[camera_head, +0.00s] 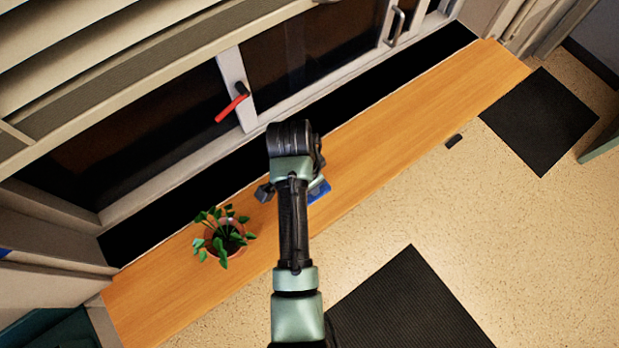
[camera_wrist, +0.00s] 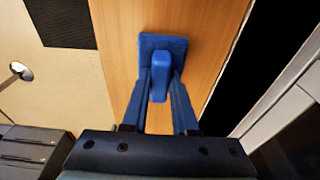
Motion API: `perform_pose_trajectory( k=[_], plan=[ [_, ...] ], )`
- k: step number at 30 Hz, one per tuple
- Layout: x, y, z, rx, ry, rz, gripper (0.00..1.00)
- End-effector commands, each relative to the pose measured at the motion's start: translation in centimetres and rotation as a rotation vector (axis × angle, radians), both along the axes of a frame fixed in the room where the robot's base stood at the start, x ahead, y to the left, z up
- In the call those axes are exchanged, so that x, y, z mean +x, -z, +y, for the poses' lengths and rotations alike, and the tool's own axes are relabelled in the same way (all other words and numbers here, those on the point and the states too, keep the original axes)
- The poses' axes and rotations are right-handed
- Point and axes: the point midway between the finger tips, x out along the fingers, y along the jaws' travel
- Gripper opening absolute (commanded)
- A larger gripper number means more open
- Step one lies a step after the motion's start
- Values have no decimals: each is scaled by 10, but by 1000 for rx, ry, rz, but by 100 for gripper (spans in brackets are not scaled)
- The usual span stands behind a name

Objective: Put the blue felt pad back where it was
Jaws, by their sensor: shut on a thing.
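The blue felt pad (camera_wrist: 178,43) shows in the wrist view as a flat blue square with a raised blue block on it. My gripper (camera_wrist: 161,82) is shut on the raised block, one finger on each side. The pad is over the wooden sill (camera_wrist: 118,30); I cannot tell whether it touches the wood. In the head view a blue part of the pad (camera_head: 318,191) shows just right of my arm, over the middle of the sill (camera_head: 420,105). My arm hides the rest of it and most of my gripper.
A potted plant (camera_head: 224,238) stands on the sill, left of my arm. A window with a red handle (camera_head: 232,108) runs behind. A small black thing (camera_head: 453,141) is at the sill's front edge. The sill's right part is clear. Dark mats (camera_head: 540,120) lie on the floor.

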Motion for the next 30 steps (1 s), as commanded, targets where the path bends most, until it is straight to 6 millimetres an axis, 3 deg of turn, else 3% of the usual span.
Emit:
perform_pose_trajectory(
  k=[11,12,16,24,30],
  plan=[
    [0,5,0,0,0,-1,0],
    [0,4,0,0,0,-1,34],
    [0,4,0,1,0,-1,57],
    [0,2,0,0,0,0,57],
    [0,-15,2,0,-1,-5,57]
  ],
)
